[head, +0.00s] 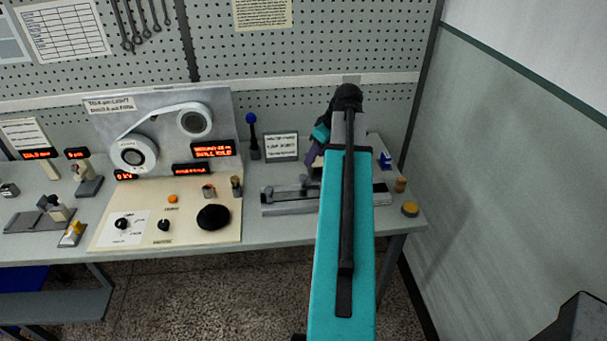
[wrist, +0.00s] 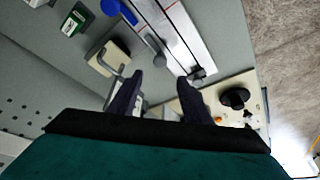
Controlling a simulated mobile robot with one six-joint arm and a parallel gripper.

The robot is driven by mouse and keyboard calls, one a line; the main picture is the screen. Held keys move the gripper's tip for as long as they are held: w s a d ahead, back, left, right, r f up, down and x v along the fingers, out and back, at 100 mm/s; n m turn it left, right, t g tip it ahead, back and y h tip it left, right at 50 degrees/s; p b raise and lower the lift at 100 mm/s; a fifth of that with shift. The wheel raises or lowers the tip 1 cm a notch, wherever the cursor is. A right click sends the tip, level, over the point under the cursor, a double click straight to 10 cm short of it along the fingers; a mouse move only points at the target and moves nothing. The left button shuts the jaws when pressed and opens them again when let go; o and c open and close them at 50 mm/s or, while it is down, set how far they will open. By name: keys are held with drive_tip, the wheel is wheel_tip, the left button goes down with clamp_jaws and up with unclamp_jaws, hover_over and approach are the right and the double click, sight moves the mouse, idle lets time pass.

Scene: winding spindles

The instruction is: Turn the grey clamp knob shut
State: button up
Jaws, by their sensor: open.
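A pale metal rail fixture (head: 278,208) lies on the bench to the left of my arm, and grey fittings stand on it. In the wrist view the rail (wrist: 178,28) runs across the top, with a small grey knob-like part (wrist: 154,42) on it and a darker grey fitting (wrist: 197,75) near its end. I cannot tell for certain which is the clamp knob. My gripper (wrist: 159,80) is open, its two dark fingers spread and nothing seen between them. The fingertips point toward the rail; contact is not visible. In the head view my arm hides part of the rail.
A beige control panel (head: 190,232) with a large black knob (head: 213,217) stands left of the rail. A blue-topped lever (head: 253,135) and a small sign (head: 281,147) are behind it.

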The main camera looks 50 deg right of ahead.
sight(303, 177)
drive_tip(key=shift+p+x, duration=1.9)
drive_tip(key=shift+x, duration=3.85)
drive_tip(key=c, duration=1)
drive_tip(key=shift+a, duration=0.25)
drive_tip(key=shift+d, duration=0.1)
